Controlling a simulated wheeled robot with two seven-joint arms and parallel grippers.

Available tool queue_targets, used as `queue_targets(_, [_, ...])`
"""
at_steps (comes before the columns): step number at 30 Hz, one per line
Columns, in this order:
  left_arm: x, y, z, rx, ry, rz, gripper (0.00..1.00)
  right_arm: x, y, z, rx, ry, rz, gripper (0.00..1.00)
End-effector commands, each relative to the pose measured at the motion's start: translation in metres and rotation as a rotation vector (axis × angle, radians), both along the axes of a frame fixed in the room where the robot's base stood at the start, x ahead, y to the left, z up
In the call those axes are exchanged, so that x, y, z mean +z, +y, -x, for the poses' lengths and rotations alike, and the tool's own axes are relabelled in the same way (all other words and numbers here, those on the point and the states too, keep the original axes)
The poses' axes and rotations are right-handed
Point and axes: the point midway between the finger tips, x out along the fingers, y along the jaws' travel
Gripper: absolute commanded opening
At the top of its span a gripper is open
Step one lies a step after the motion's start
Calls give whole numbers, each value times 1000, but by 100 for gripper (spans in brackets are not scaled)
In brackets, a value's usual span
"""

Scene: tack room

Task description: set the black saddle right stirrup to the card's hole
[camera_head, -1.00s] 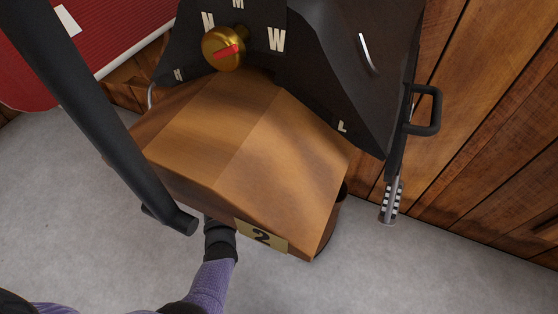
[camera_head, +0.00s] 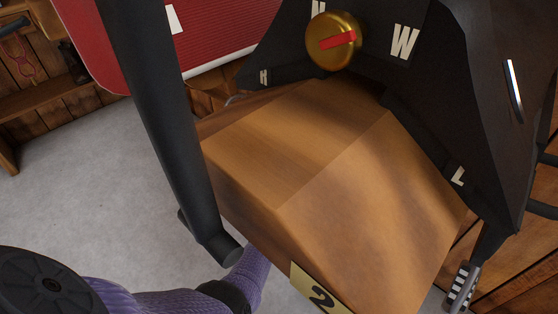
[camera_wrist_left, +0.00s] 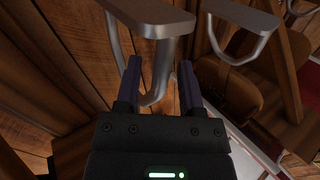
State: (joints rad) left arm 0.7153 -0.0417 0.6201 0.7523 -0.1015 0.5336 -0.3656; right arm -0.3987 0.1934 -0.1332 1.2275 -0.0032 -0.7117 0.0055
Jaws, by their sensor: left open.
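The black saddle (camera_head: 455,95) sits over a wooden rack in the head view, with pale letters and a brass knob (camera_head: 333,42) with a red mark on its face. I cannot make out a card or strap holes. My left gripper (camera_wrist_left: 160,84) is open in the left wrist view. A grey metal U-shaped loop (camera_wrist_left: 117,44) shows beyond and between its fingers; I cannot tell whether they touch. My right gripper is not in view.
The wooden rack (camera_head: 310,150) has a yellow plate (camera_head: 318,290) with a 2. A thick dark tube (camera_head: 172,130) crosses the head view. A red panel (camera_head: 215,30) stands behind. Another metal loop (camera_wrist_left: 240,50) is right in the wrist view. Grey floor (camera_head: 80,190) is clear at left.

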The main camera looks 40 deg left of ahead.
Motion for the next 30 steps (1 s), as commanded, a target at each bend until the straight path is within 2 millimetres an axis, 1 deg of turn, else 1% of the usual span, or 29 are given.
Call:
queue_targets(2, [0,0,0,0,0,0,49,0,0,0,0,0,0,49])
queue_targets(3, [0,0,0,0,0,0,47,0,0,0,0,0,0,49])
queue_targets(8, [0,0,0,0,0,0,13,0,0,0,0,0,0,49])
queue_targets(9, [0,0,0,0,0,0,5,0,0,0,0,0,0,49])
queue_targets(10, [0,0,0,0,0,0,0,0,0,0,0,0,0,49])
queue_targets(30, [0,0,0,-1,0,0,0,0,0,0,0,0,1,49])
